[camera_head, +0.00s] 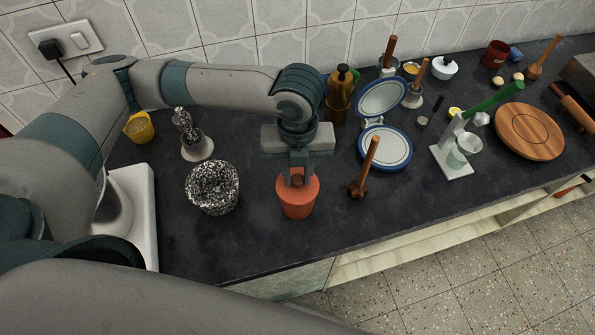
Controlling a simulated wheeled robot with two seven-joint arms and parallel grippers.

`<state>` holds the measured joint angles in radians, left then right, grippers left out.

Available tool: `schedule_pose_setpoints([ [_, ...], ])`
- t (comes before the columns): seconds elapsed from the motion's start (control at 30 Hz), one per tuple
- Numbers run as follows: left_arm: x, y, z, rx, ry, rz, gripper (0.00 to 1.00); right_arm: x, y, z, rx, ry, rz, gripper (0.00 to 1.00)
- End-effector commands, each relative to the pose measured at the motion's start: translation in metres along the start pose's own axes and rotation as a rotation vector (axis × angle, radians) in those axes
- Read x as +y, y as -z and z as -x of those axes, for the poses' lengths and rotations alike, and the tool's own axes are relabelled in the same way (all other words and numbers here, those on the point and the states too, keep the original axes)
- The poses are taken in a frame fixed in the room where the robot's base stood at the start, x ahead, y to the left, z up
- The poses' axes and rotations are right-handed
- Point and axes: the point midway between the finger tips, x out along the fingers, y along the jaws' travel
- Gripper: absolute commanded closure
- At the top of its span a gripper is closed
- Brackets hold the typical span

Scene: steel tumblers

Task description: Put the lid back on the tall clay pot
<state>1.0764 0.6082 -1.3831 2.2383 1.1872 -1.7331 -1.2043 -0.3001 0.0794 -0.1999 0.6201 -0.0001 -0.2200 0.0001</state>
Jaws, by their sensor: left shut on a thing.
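The tall clay pot (297,209) is orange-red and stands upright near the front of the dark counter, in the middle of the view. Its lid (309,189) is the same orange-red and shows at the pot's mouth, with a darker knob between my fingers. My left gripper (297,179) points down from above and is shut on the lid. The fingers hide part of the lid, and I cannot tell whether it touches the rim all round. My right gripper is not in view.
A speckled pot (212,188) stands left of the clay pot. A wooden masher (365,170) stands close on the right. A round wooden board (529,131) lies farther right. The front counter edge is near.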

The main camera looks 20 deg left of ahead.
Motion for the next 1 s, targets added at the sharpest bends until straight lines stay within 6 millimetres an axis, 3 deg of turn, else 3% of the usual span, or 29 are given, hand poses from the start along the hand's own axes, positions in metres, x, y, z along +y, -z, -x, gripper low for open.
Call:
schedule_pose_setpoints([
  [1.0, 0.0000, 0.0002, -0.0007, 0.000, 0.000, 0.000, 0.98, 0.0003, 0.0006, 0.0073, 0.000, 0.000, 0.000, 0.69],
])
